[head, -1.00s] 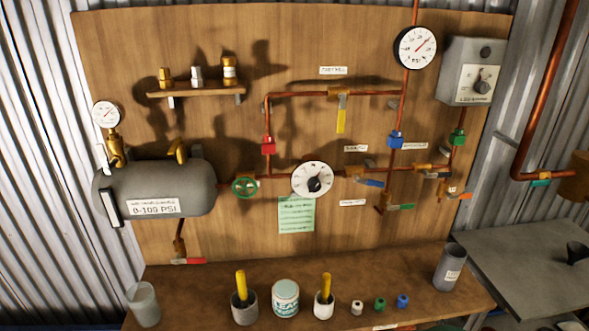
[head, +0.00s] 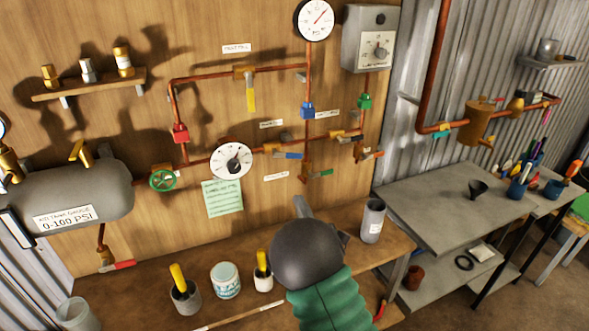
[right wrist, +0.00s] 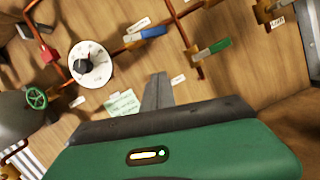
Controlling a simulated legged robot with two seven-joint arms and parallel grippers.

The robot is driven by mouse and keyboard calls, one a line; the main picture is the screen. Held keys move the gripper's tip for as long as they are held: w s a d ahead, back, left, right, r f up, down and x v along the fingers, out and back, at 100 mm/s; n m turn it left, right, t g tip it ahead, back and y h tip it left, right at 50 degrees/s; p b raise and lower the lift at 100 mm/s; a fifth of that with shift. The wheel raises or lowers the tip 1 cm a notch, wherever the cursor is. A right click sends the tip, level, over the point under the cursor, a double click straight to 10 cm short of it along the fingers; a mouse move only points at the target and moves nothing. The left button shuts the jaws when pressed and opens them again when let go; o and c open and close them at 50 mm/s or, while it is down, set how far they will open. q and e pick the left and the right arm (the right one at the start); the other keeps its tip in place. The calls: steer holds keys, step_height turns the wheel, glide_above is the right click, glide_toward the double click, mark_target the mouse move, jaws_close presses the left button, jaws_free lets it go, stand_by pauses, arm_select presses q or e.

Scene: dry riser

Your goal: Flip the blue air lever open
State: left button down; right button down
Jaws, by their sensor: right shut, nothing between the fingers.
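The blue air lever (head: 288,155) is on the horizontal copper pipe, just right of the white round dial (head: 232,161). It lies roughly along the pipe. In the right wrist view the blue lever (right wrist: 150,33) shows at the top, beyond the fingers. My right gripper (head: 303,207) rises from the bottom of the head view, below the lever and apart from it. In the right wrist view its fingers (right wrist: 155,92) are together, with nothing between them. My left gripper is not in view.
A green lever (head: 320,173) sits just below and right of the blue one. A red-orange lever (head: 372,155) is farther right. A grey cup (head: 373,221) stands on the bench right of my gripper; a teal-labelled can (head: 226,280) stands left. The board between gripper and pipe is clear.

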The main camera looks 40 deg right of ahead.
mark_target(288, 154)
steer(key=w+d+r+p, duration=0.3)
steer(key=w+r, duration=0.2)
steer(key=w, duration=0.2)
steer(key=shift+d+r, duration=0.2)
steer(key=shift+r, duration=0.2)
steer(key=shift+w+f, duration=0.1)
steer(key=shift+w, duration=0.1)
